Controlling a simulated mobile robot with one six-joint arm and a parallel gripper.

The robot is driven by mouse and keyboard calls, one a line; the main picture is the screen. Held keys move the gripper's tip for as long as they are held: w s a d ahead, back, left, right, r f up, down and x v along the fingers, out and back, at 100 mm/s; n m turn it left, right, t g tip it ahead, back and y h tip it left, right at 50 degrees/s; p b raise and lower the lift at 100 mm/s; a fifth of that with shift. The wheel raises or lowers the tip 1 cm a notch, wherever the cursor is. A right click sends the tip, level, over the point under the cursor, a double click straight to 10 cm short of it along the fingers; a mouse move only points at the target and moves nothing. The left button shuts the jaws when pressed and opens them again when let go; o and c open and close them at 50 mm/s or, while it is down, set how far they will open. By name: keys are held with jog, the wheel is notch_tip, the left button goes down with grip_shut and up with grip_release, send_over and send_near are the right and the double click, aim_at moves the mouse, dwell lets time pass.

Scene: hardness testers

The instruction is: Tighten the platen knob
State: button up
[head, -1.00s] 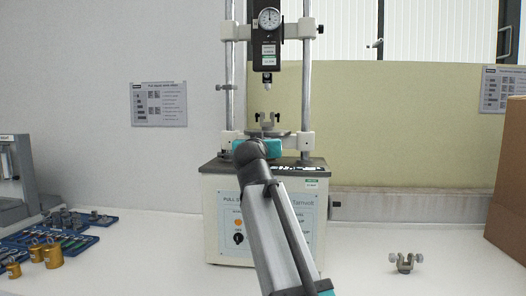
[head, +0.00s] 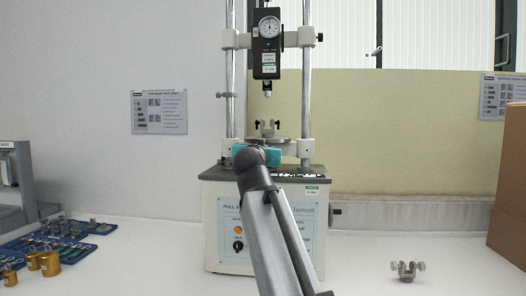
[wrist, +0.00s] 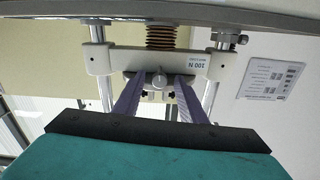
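The tester (head: 265,215) stands on the white counter, with a round platen (head: 287,141) carrying a small grip fixture (head: 266,128). In the wrist view, the scene is upside down. A round grey knob (wrist: 159,80), seemingly the platen knob, shows in front of the white crosspiece (wrist: 205,67) marked 100 N. My gripper (wrist: 160,86) is open, with its two purple-grey fingers on either side of the knob and visible gaps between. Whether the tips reach past the knob is unclear. In the head view, my teal gripper (head: 270,156) is in front of the platen, its fingers hidden.
A force gauge (head: 266,45) hangs above the platen between two columns (head: 306,95). Brass weights (head: 48,263) and blue trays (head: 75,240) lie at the left. A loose grip fixture (head: 407,270) stands at the right, near a cardboard box (head: 508,190). The counter between is clear.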

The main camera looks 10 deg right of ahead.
jog(key=shift+s, duration=0.2)
jog(key=p+v, duration=0.1)
jog(key=v, duration=1.2)
jog(key=shift+s, duration=0.2)
jog(key=shift+a, duration=0.1)
dwell(0.4)
